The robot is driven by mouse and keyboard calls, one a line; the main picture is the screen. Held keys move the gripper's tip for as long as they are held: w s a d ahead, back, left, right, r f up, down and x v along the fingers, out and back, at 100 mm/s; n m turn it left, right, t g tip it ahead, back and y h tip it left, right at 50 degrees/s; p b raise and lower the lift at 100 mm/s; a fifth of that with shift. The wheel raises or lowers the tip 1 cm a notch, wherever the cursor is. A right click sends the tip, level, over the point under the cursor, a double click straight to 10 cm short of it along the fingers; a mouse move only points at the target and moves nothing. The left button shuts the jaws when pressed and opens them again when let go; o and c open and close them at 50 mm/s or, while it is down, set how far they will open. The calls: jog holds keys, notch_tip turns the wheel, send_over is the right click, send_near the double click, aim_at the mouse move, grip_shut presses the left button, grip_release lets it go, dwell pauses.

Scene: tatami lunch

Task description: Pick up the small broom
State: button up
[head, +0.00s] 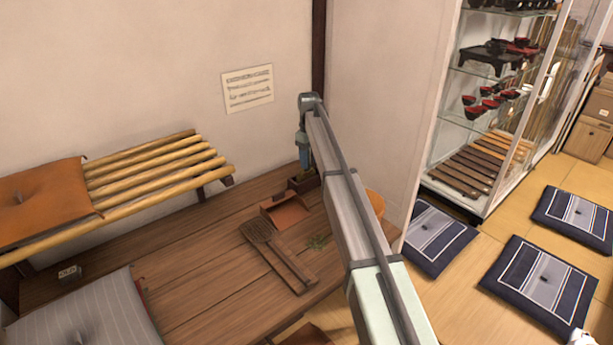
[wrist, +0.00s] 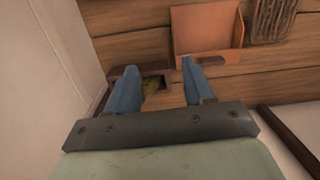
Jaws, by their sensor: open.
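My gripper (head: 305,168) points down at the back of the wooden floor, near the wall corner. The box also shows in the head view (head: 303,184).
A reddish-brown dustpan-like tray (head: 286,210) lies just in front of the box. Walls stand close behind. A slatted bench (head: 155,170) with an orange cushion (head: 40,200) is left; a grey cushion (head: 85,310) is front left.

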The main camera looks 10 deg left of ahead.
jog(key=w+a+r+t, duration=0.1)
jog(key=w+a+r, duration=0.1)
jog(key=w+r, duration=0.75)
jog(key=shift+m, duration=0.3)
jog(key=f, duration=0.8)
jog(key=shift+w+f, duration=0.3)
jog(key=shift+w, duration=0.05)
jog(key=shift+w+a+f, duration=0.1)
jog(key=shift+a+f, duration=0.05)
jog(key=shift+f, duration=1.3)
jog(key=shift+w+a+f, duration=0.1)
jog(key=shift+f, duration=1.3)
jog(key=shift+c, duration=0.3)
grip_shut()
